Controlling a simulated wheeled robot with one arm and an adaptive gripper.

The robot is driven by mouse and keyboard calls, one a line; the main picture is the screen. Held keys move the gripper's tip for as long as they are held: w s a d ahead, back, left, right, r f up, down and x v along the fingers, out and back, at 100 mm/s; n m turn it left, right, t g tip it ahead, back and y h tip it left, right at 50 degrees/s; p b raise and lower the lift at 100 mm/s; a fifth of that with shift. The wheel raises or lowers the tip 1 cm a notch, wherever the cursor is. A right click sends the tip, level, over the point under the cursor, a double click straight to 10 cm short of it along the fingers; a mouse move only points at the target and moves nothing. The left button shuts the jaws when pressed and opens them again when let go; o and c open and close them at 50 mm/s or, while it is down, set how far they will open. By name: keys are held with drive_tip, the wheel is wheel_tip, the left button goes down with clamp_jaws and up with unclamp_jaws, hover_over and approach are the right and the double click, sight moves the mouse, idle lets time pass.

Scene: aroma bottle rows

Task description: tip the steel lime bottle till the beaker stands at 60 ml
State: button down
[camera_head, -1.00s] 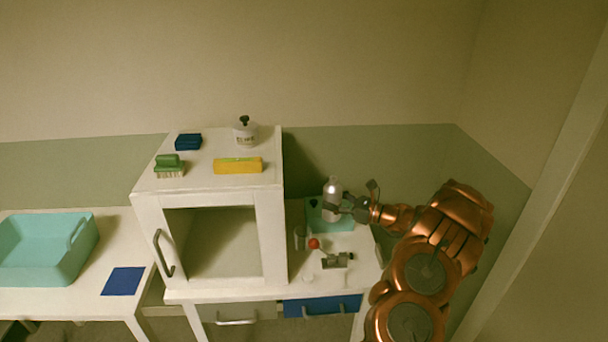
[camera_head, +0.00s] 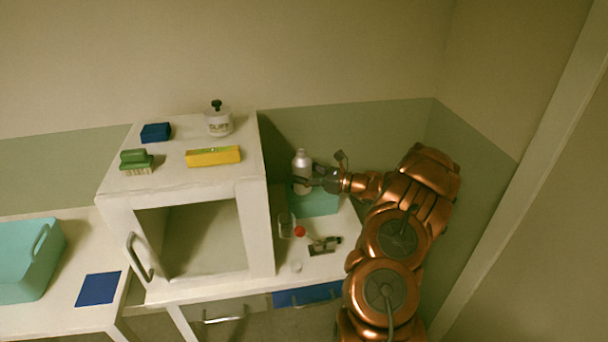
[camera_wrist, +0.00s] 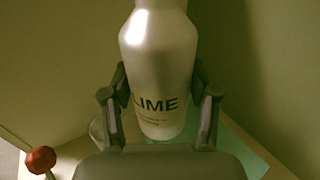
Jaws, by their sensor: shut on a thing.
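The steel lime bottle (camera_head: 302,163) is pale grey metal and stands upright in my gripper (camera_head: 304,183), above the back of the teal mat. In the wrist view the bottle (camera_wrist: 160,60) shows the letters "LIME", and the fingers of my gripper (camera_wrist: 160,100) press on its two sides. A clear glass vessel, seemingly the beaker (camera_head: 286,225), stands on the table in front and to the left of the bottle. Its liquid level is too small to read.
A red ball-shaped knob (camera_head: 300,231) and a small grey metal device (camera_head: 324,245) are close right of the beaker. The teal mat (camera_head: 322,204) lies behind them. A white open cabinet (camera_head: 257,225) rises on the left. The wall is close behind.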

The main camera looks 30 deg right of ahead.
drive_tip(key=shift+s+a+r+n+h+b, duration=0.15)
drive_tip(key=shift+n+b, duration=0.65)
drive_tip(key=shift+b, duration=0.55)
drive_tip(key=shift+a+r+n+h+b, duration=0.15)
drive_tip(key=shift+n+b, duration=0.65)
drive_tip(key=shift+b, duration=0.55)
idle(1.8)
drive_tip(key=shift+a+f+n+b, duration=0.2)
drive_tip(key=shift+f+n+b, duration=0.6)
drive_tip(key=shift+b, duration=1.3)
idle(1.4)
